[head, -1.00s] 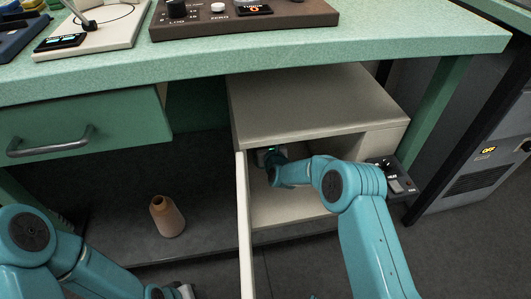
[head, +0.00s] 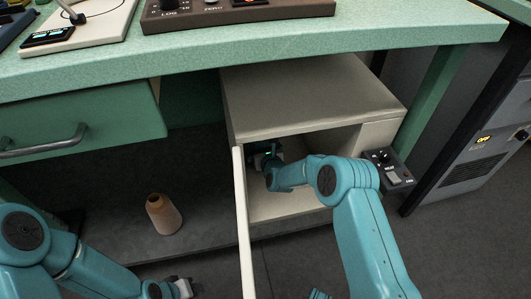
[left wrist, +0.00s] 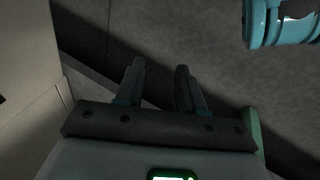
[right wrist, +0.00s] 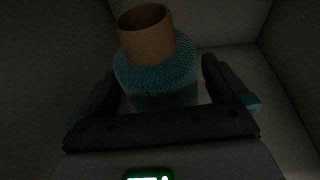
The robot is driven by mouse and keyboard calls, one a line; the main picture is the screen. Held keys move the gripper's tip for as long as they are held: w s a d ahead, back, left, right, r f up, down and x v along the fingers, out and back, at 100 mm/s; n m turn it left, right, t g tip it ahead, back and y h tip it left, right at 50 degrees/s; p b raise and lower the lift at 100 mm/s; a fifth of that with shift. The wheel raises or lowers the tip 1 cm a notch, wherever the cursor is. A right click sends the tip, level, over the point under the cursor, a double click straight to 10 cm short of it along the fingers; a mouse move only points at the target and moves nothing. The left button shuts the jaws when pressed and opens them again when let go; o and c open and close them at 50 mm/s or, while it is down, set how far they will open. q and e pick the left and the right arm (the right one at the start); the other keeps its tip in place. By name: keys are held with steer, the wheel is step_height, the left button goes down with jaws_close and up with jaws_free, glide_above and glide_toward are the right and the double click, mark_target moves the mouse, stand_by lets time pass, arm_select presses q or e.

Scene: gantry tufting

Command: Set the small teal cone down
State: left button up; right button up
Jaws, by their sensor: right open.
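The teal cone (right wrist: 155,75), with a brown tube end at its top, shows in the right wrist view inside the pale cabinet (head: 310,95). It appears to stand on the cabinet's floor, though its base is hidden behind my gripper. My right gripper (right wrist: 157,78) is open, with one finger on each side of the cone and dark gaps beside it. In the head view my right gripper (head: 266,160) reaches into the cabinet opening, and the cone is hidden there. My left gripper (left wrist: 160,75) is open and empty, low over the floor; it also shows in the head view (head: 185,288).
The open cabinet door (head: 243,225) stands out just left of my right arm. A tan cone (head: 163,214) stands on the dark shelf under the green bench (head: 270,58). A small control box (head: 391,170) sits at the cabinet's right side. A grey machine (head: 475,150) stands at right.

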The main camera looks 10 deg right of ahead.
arm_select(q)
steer(key=shift+g, duration=0.7)
steer(key=shift+s+d+r+p, duration=0.2)
steer(key=shift+s+r+p, duration=0.65)
steer(key=shift+r+p, duration=0.25)
steer(key=shift+s+d+r+p, duration=0.15)
steer(key=shift+s+r+p, duration=0.75)
steer(key=shift+r, duration=0.25)
arm_select(e)
steer(key=v, duration=1.1)
steer(key=shift+r, duration=0.15)
